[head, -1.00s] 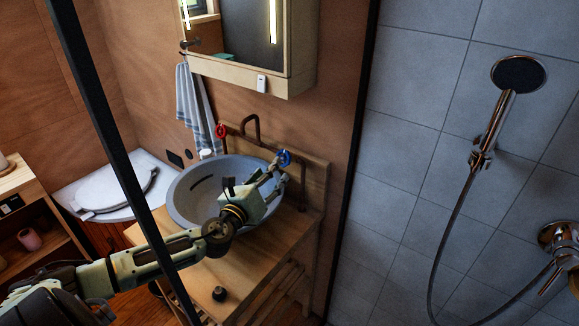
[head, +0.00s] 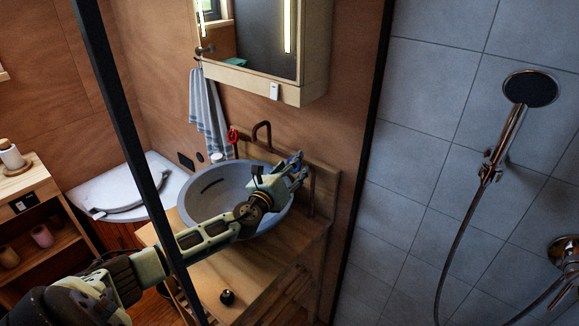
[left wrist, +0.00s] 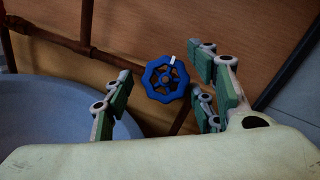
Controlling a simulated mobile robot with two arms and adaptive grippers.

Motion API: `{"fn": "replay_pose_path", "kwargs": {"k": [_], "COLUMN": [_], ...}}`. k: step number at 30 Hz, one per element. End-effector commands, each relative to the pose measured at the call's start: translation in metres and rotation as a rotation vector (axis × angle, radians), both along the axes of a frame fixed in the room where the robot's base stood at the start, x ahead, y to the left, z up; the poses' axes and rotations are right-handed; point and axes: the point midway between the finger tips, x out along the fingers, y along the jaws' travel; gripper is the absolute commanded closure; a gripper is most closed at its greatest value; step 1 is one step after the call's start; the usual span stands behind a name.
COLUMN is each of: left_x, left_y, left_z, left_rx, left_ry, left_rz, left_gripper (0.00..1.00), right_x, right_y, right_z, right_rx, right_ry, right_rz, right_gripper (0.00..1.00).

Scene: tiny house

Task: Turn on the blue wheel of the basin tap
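The blue wheel (head: 294,159) is on the right side of the basin tap, mostly hidden behind my left gripper in the head view. In the left wrist view the blue wheel (left wrist: 165,78) shows whole, with a small white mark at its top right. My left gripper (head: 297,172) is open, its fingers (left wrist: 164,88) on either side of the wheel in the picture. I see no clear contact. The brown tap spout (head: 262,130) rises behind the blue-grey basin (head: 187,205), with a red wheel (head: 233,135) on its left. My right gripper is not in view.
A dark vertical post (head: 122,125) crosses in front of my left arm. The basin stands on a wooden counter (head: 210,280) with a small dark object (head: 227,297). A mirror cabinet (head: 313,80) hangs above. The tiled shower (head: 420,150) is at the right.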

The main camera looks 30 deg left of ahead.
Motion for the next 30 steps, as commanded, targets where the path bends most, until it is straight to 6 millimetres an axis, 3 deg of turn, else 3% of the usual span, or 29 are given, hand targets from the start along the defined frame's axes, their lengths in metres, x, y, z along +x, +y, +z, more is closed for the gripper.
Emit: {"fn": "replay_pose_path", "kwargs": {"k": [13,20,30], "left_x": [0.000,0.000,-0.001], "left_y": [0.002,0.003,0.001], "left_z": [0.000,0.002,0.005], "left_rx": [0.001,-0.022,-0.202], "left_ry": [0.000,0.002,0.015], "left_rz": [0.004,0.018,0.105], "left_gripper": [0.87,0.87,0.87], "right_x": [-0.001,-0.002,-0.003], "right_y": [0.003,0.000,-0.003], "right_z": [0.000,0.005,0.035], "right_rx": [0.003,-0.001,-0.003], "right_ry": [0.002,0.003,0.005], "right_rz": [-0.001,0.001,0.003], "right_gripper": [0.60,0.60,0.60]}}
